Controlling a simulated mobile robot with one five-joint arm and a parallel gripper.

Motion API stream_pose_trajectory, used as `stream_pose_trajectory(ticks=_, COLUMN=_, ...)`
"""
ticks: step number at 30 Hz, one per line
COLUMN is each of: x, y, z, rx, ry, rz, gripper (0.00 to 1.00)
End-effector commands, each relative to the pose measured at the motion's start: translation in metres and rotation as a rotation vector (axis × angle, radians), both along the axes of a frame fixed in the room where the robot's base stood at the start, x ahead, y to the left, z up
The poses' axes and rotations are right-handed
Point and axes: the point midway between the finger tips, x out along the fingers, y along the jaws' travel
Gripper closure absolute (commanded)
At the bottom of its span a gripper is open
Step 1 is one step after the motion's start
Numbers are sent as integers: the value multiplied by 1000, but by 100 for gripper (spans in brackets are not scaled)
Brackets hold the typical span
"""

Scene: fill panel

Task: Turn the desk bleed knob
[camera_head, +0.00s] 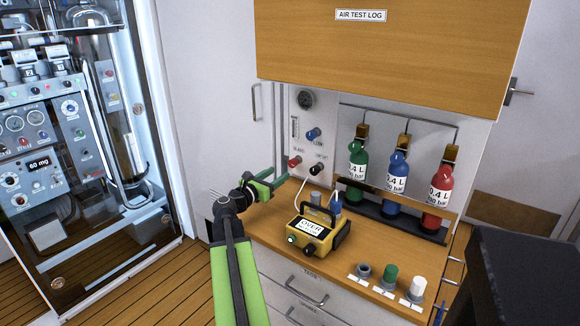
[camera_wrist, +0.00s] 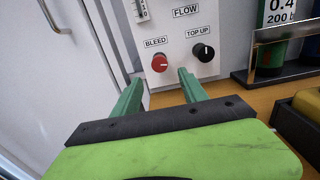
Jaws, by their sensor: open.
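The red bleed knob (camera_wrist: 160,63) sits on the white desk panel (camera_wrist: 172,20) under a BLEED label in the wrist view. It also shows in the head view (camera_head: 294,162), left of the black top up knob (camera_head: 316,169). The black knob is right of it in the wrist view (camera_wrist: 203,53). My gripper (camera_wrist: 157,82) is open and empty. Its two green fingers point toward the panel, with the red knob beyond and between their tips, apart from them. In the head view my gripper (camera_head: 268,184) is just below and left of the knobs.
A blue flow knob (camera_head: 313,134) and a gauge (camera_head: 306,98) are higher on the panel. A yellow device (camera_head: 318,233) stands on the wooden desk (camera_head: 265,222). Green, blue and red bottles (camera_head: 397,173) stand in a rack at right. A wooden cabinet (camera_head: 400,55) overhangs.

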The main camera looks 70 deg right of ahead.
Motion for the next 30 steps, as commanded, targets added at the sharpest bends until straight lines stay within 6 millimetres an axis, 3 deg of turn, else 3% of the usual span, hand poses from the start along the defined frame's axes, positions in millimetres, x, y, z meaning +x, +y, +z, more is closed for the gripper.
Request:
stream_pose_trajectory(ticks=3, x=-7, y=-33, z=0, rx=0, ry=-1, rz=-2, gripper=49)
stream_pose_trajectory(ticks=9, x=-17, y=-70, z=0, rx=0, ry=-1, rz=-1, gripper=49)
stream_pose_trajectory(ticks=15, x=-22, y=-85, z=0, rx=0, ry=-1, rz=0, gripper=49)
stream_pose_trajectory(ticks=23, x=-22, y=-85, z=0, rx=1, ry=-1, rz=1, gripper=49)
stream_pose_trajectory(ticks=30, x=-21, y=-84, z=0, rx=1, ry=-1, rz=2, gripper=81)
